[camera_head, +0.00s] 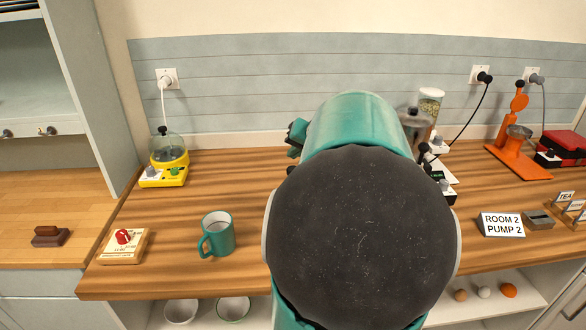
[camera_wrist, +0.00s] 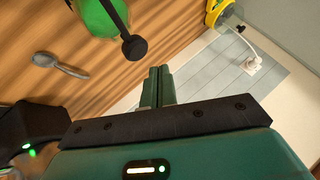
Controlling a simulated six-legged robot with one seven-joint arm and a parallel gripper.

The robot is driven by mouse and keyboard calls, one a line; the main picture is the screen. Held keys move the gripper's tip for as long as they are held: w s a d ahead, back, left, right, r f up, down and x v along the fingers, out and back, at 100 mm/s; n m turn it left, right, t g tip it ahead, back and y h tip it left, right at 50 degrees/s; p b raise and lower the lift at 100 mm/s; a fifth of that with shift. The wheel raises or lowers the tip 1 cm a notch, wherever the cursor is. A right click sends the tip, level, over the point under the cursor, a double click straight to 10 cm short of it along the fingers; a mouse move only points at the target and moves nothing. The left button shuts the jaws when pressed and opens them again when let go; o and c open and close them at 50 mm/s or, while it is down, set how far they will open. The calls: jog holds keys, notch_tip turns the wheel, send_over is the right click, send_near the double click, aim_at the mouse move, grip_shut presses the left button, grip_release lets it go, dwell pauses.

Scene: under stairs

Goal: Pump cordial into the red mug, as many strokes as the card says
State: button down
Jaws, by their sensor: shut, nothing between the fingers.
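A card (camera_head: 502,225) standing at the right front of the counter reads "ROOM 2 PUMP 2". In the wrist view, a green container (camera_wrist: 100,16) with a black round knob (camera_wrist: 135,47) on a stem shows at the top. It looks like the cordial pump, cut off by the frame edge. My gripper (camera_wrist: 158,72) is shut and empty, with its fingertips apart from the knob, which lies to their upper left. I see no red mug; a teal mug (camera_head: 217,235) stands at the front left of the counter. My arm hides the middle of the counter.
A yellow appliance (camera_head: 168,165) stands at the back left, and a wooden timer with a red knob (camera_head: 123,240) at the front left. An orange press (camera_head: 515,145) stands at the right. A spoon (camera_wrist: 60,65) lies on the wood. Counter around the teal mug is clear.

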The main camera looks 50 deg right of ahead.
jog(key=shift+f, duration=0.65)
jog(key=shift+f, duration=0.15)
dwell(1.4)
jog(key=shift+f, duration=0.3)
jog(key=shift+f, duration=0.9)
dwell(1.0)
dwell(0.3)
jog(key=shift+r, duration=1.35)
jog(key=shift+r, duration=2.5)
